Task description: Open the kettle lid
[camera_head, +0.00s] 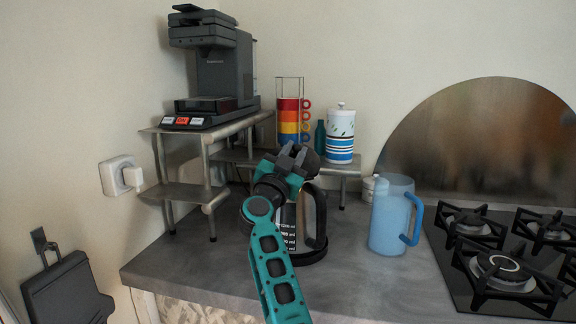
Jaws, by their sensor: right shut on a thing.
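The kettle (286,232) stands upright on its dark base on the grey counter, its clear body marked with white level lines. Its black handle (318,215) is on the right side. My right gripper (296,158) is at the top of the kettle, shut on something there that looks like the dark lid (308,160). My teal arm and gripper hide most of the lid and the kettle's left side, so I cannot tell whether the lid is raised. My left gripper is not in view.
A metal shelf (180,190) with a coffee machine (215,70) stands behind left. Stacked coloured mugs (290,120) and a striped canister (340,135) are behind the kettle. A blue jug (390,215) stands right, before the gas hob (450,262). The counter between kettle and jug is clear.

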